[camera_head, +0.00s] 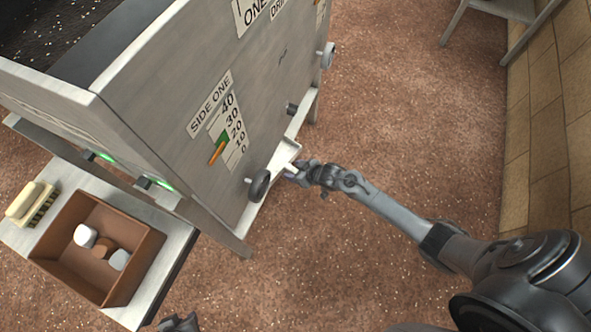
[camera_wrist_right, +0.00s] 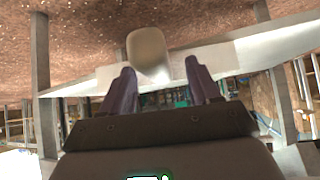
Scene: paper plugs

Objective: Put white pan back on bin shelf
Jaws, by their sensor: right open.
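A white pan (camera_head: 284,157) sits at the low right edge of the grey machine, on or against a narrow pale ledge (camera_head: 247,215). In the wrist view a wide white surface (camera_wrist_right: 262,46), which looks like the pan, spans behind my right gripper's fingers. A rounded pale knob or handle (camera_wrist_right: 149,52) stands out between and beyond the fingertips. My right gripper (camera_head: 293,170) is at the pan's near end; its fingers also show in the wrist view (camera_wrist_right: 158,82), apart. Contact with the handle cannot be told. A dark tip at the bottom edge looks like my left gripper (camera_head: 178,323); its jaws are unclear.
The grey machine (camera_head: 165,85) has a "SIDE ONE" scale, a black wheel (camera_head: 259,186) and knobs on its side. A brown box (camera_head: 70,255) with white and brown pieces and a sponge-like block (camera_head: 30,204) sit on a side shelf. Open floor lies right.

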